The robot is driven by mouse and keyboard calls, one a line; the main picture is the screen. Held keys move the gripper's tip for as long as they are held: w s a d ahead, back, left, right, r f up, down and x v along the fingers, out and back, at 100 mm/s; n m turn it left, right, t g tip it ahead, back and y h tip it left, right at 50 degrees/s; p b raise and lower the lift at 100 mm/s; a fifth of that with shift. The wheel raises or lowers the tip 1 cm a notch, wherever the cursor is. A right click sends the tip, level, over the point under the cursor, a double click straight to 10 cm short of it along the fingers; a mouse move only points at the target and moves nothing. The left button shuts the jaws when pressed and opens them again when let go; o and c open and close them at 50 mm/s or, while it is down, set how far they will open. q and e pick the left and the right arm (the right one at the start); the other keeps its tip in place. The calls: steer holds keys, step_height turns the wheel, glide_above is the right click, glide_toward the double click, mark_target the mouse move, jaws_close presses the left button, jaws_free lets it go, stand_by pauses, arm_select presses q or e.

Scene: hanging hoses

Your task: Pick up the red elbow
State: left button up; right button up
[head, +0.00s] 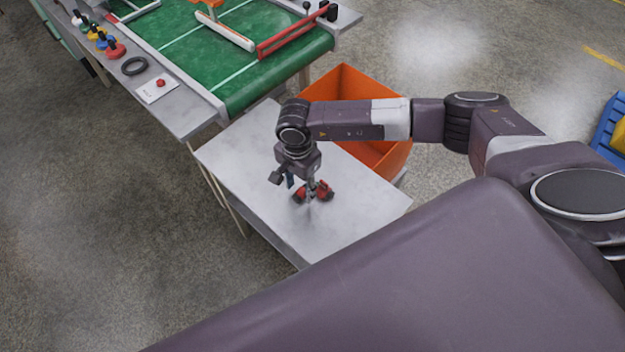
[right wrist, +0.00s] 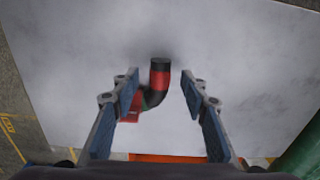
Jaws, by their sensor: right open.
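The red elbow (head: 326,191) lies on the grey table (head: 235,153), partly covered by my right gripper (head: 301,190) in the head view. In the right wrist view the elbow (right wrist: 160,76) is a bent red tube with black parts; one arm points away from me and the other bends to the left. My right gripper (right wrist: 160,92) is open, with one finger on each side of the elbow. The left finger hides part of the elbow's left end. I cannot tell whether a finger touches it. My left gripper is not in view.
An orange bin (head: 345,82) stands behind the table, below my right forearm. A green conveyor (head: 275,77) with a red rail is at the back. A side shelf holds a black ring (head: 135,66), a red button (head: 160,83) and several coloured knobs. The rest of the table top is clear.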

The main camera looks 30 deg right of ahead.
steer(key=shift+a+f, duration=0.1)
steer(key=shift+f, duration=1.1)
jaws_close()
steer(key=shift+r, duration=0.15)
